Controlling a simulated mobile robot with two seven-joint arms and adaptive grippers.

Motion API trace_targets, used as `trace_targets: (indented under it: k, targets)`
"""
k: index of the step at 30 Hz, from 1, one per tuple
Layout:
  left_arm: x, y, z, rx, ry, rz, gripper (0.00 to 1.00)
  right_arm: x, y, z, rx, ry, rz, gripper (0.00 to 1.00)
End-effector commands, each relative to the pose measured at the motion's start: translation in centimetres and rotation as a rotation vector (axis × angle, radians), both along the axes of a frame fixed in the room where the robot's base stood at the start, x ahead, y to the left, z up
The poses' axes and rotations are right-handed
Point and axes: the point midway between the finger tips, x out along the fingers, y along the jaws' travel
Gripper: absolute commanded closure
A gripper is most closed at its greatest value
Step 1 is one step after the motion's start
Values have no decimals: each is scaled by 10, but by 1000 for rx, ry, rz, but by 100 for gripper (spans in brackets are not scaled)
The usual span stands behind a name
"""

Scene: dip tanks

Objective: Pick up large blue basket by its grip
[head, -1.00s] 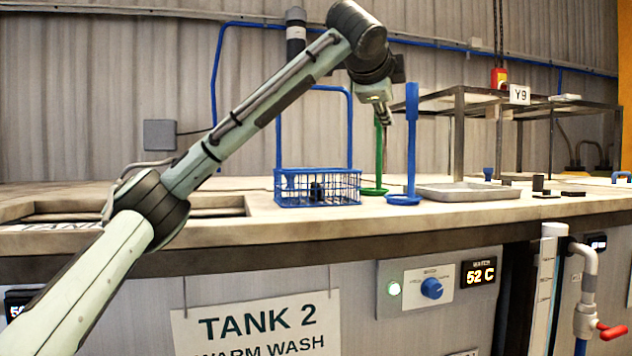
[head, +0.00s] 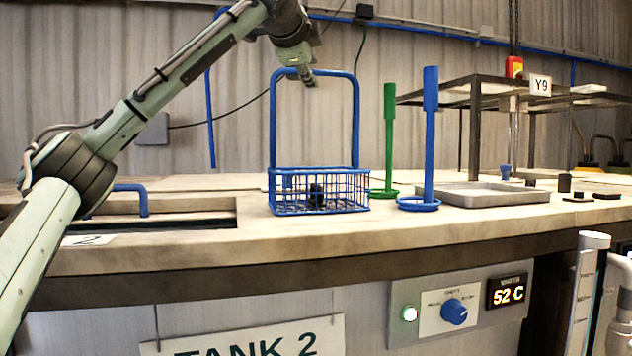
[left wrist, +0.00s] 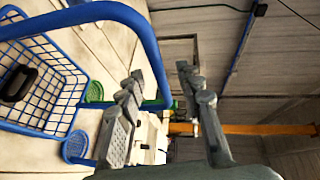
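The large blue basket (head: 290,208) is a wire basket standing upright on the counter, with a dark object inside. Its tall hooped grip (head: 356,120) rises above it. My left gripper (head: 308,77) is at the height of the grip's top bar and overlaps it in the head view. In the left wrist view the left gripper (left wrist: 160,72) has its fingers apart. The grip (left wrist: 70,18) curves across the upper left there and passes behind the left finger; I see no bar held. The basket (left wrist: 45,85) lies left of the fingers. My right gripper is not in view.
A green stand (head: 390,140) and a blue stand (head: 430,150) with ring bases are right of the basket. A metal tray (head: 480,195) and a metal rack (head: 475,120) are farther right. A tank opening with a blue handle (head: 130,188) is at the left.

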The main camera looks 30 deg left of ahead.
Motion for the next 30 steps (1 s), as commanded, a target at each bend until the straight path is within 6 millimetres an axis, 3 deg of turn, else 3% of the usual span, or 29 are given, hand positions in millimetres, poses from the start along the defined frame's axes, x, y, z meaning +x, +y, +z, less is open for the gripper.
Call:
trace_targets:
  k: [4, 12, 21, 30]
  targets:
    - [16, 7, -2, -1, 0, 0, 64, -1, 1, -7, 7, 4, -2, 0]
    - [21, 8, -4, -1, -1, -1, 64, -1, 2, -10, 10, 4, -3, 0]
    - [21, 8, -4, 0, -1, -1, 99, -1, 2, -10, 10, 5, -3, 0]
    - [21, 8, -4, 0, -1, -1, 100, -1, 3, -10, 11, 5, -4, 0]
